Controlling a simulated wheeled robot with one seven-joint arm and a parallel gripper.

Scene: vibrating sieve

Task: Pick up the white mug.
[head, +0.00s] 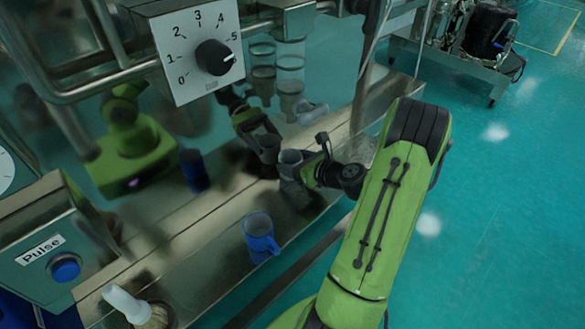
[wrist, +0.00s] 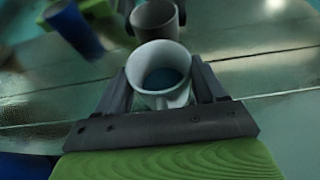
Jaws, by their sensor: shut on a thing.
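The white mug (wrist: 158,58) is between the two fingers of my gripper (wrist: 160,90) in the wrist view, with its opening toward the camera and a blue-grey inside bottom. The fingers are shut on it from both sides. In the head view the mug (head: 289,160) shows greyish at the end of my arm, beside the shiny metal machine wall. My gripper (head: 305,170) is partly hidden by my wrist there. I cannot tell whether the mug touches the metal ledge.
A blue mug (head: 260,236) stands on the metal ledge (head: 195,262) nearer the camera. A brush with a white handle (head: 130,303) is at the lower left. A dial panel (head: 197,50) and a Pulse button box (head: 58,250) stand close by. Reflections show in the metal wall.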

